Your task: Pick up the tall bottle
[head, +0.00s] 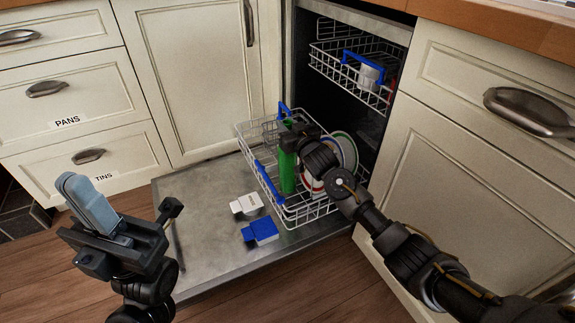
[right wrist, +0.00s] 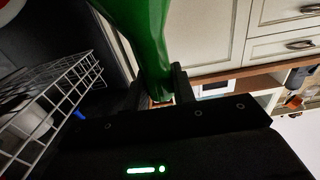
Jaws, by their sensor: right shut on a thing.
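The tall green bottle (head: 287,170) stands upright in the lower dishwasher rack, on its left side. My right gripper (head: 292,135) reaches in from the right and is shut on the bottle's upper part. In the right wrist view the green bottle (right wrist: 142,35) runs down between the two dark fingers (right wrist: 160,90). Whether its base touches the rack is hidden. My left gripper (head: 120,235) is at the lower left, away from the bottle. A grey-blue piece (head: 88,205) shows at its jaws; I cannot tell whether it is held.
The lower rack (head: 300,213) is pulled out over the open dishwasher door (head: 205,235). Plates (head: 343,152) stand right of the bottle. A white box (head: 246,204) and a blue box (head: 260,231) lie on the door. The upper rack (head: 335,65) holds a white cup (head: 369,75).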

